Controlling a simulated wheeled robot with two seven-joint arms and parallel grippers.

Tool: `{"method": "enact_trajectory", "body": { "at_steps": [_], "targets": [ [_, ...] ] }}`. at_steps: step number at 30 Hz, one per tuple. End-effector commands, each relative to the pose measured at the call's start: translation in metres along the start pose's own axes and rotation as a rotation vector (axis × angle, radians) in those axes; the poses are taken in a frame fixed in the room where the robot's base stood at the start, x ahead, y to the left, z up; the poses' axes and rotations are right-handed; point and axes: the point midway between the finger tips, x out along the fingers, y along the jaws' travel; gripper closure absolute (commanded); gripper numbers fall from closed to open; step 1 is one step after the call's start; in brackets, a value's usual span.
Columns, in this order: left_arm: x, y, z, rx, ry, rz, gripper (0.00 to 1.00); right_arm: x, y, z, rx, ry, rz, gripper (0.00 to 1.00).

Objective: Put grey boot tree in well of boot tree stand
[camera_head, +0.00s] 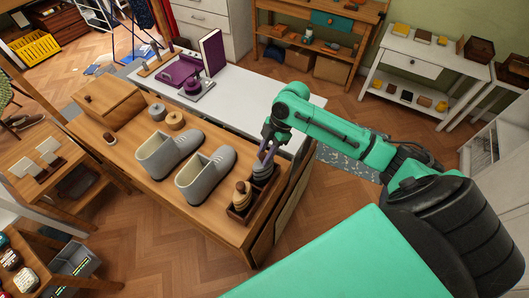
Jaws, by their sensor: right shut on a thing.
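The boot tree stand (237,217) is a dark brown tray near the right end of the wooden bench. A tan, stacked-looking boot tree (242,193) stands in its near part. My right gripper (266,157) points down over the far part of the stand and is shut on the grey boot tree (262,173). The grey boot tree is at or just above the far well; I cannot tell whether its base touches the bottom. The gripper and stand wall partly hide it. My left gripper is not in view.
Two grey boots, one left (167,152) and one nearer the stand (206,176), stand on the wooden bench (150,188). A white table (245,88) with purple things adjoins the bench's far side.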

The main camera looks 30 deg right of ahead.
Motion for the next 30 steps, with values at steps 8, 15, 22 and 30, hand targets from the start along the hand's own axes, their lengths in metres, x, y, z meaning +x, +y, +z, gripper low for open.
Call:
{"method": "enact_trajectory", "body": {
  "at_steps": [8, 15, 22, 30],
  "targets": [
    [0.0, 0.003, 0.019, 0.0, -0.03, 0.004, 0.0, 0.003, 0.001, 0.002, -0.002, -0.001, 0.003, 1.0],
    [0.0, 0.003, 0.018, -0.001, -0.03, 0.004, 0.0, 0.003, 0.001, 0.002, -0.001, -0.001, 0.002, 0.37],
    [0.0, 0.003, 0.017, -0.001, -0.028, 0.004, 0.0, -0.001, 0.001, 0.001, -0.001, -0.001, 0.004, 0.37],
    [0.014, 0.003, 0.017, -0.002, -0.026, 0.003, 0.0, -0.062, 0.002, 0.002, -0.003, -0.004, 0.008, 0.37]
  ]
}}
